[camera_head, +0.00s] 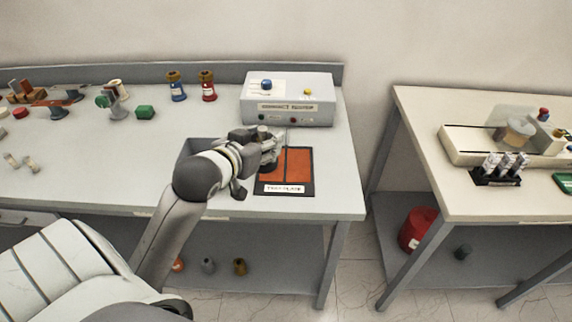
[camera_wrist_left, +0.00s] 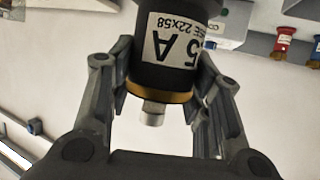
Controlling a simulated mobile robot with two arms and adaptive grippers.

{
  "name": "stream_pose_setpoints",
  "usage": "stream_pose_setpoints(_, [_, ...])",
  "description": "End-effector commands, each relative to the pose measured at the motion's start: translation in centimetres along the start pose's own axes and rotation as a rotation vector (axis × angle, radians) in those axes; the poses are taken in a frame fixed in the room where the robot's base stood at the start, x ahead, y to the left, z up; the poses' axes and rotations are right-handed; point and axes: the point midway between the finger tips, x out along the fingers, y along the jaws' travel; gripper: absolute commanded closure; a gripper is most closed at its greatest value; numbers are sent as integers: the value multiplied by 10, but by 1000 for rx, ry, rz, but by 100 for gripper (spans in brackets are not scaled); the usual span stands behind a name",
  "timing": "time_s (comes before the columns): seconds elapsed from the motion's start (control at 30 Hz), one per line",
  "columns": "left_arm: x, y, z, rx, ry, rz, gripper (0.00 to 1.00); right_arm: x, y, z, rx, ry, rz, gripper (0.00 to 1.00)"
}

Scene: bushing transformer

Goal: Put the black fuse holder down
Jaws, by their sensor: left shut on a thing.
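My left gripper (camera_head: 270,146) reaches over the grey workbench, above the left part of an orange-red plate with a black border (camera_head: 299,165). In the left wrist view the gripper (camera_wrist_left: 160,95) is shut on the black fuse holder (camera_wrist_left: 175,55). The holder is a black cylinder with a white label, a gold band and a metal tip. In the head view the holder is mostly hidden by the gripper, and I cannot tell whether it touches the plate. My right gripper is not in view.
A grey box (camera_head: 288,103) with knobs stands behind the plate. A second table (camera_head: 425,120) stands to the right across a gap.

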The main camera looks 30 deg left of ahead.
Motion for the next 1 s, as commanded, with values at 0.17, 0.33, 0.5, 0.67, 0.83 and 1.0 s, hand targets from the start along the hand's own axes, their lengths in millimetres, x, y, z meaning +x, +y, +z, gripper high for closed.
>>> stream_pose_setpoints(0.17, [2,-11,2,2,8,-6,85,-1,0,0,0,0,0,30])
stream_pose_setpoints(0.33, [33,-11,1,-1,8,-7,85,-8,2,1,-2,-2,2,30])
stream_pose_setpoints(0.5, [73,-10,1,1,9,-7,85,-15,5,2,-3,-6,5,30])
stream_pose_setpoints(0.67, [108,-10,9,-1,4,-7,85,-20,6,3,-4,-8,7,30])
stream_pose_setpoints(0.83, [139,-10,25,1,7,-6,85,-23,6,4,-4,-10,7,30])
stream_pose_setpoints(1.0, [156,-9,34,1,9,-6,85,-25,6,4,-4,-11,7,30])
